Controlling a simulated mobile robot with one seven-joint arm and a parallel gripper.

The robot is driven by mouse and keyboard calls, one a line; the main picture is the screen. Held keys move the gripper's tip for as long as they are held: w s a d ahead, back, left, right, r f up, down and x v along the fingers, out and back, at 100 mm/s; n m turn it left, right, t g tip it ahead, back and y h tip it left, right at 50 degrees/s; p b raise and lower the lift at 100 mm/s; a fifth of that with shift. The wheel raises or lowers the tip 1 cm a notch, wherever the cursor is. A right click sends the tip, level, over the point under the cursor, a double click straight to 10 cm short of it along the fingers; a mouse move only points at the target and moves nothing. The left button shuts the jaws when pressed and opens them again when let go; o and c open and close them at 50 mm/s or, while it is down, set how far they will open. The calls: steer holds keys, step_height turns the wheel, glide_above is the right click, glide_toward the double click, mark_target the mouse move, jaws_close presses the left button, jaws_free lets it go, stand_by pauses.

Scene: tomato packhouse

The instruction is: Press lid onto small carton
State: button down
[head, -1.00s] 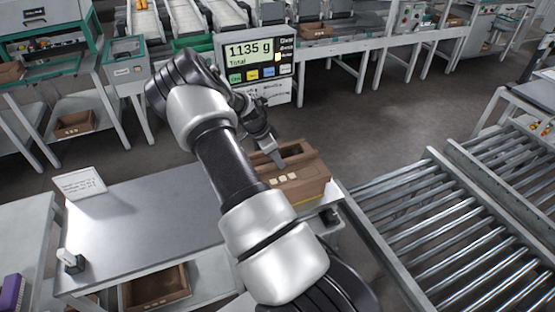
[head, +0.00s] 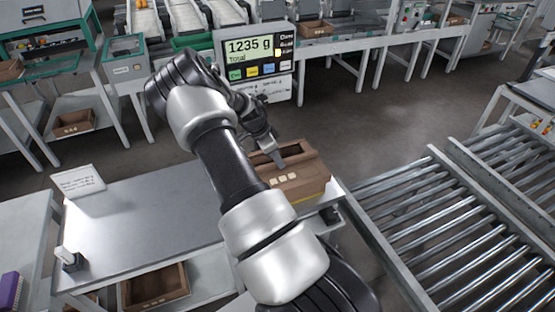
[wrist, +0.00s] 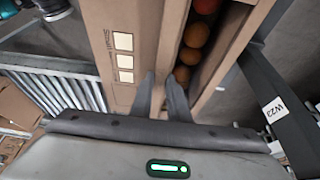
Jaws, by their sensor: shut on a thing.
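The small carton (head: 305,184), brown with three pale squares on its side, sits at the right end of the metal table. The wrist view shows its printed face (wrist: 118,20) with the word "Small" and several red-orange tomatoes (wrist: 196,34) inside its opening. My gripper (wrist: 163,80) reaches down at the carton's top, its fingers close together on the wall beside the tomatoes. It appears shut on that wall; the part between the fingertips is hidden. I cannot make out a separate lid. My arm hides part of the carton in the head view.
A scale display (head: 254,58) reads 1235 g behind the carton. A roller conveyor (head: 440,220) lies to the right. The metal table (head: 140,225) is mostly clear, with a sign (head: 78,181) at its back left. Another brown carton (head: 156,287) is below it.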

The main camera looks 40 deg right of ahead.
steer(key=shift+f+b, duration=0.45)
steer(key=shift+f, duration=0.05)
stand_by(0.3)
steer(key=c, duration=1.6)
jaws_free()
steer(key=c, duration=0.3)
steer(key=shift+c, duration=0.2)
steer(key=shift+r, duration=0.1)
steer(key=shift+r+p, duration=1.85)
steer(key=shift+r, duration=2.1)
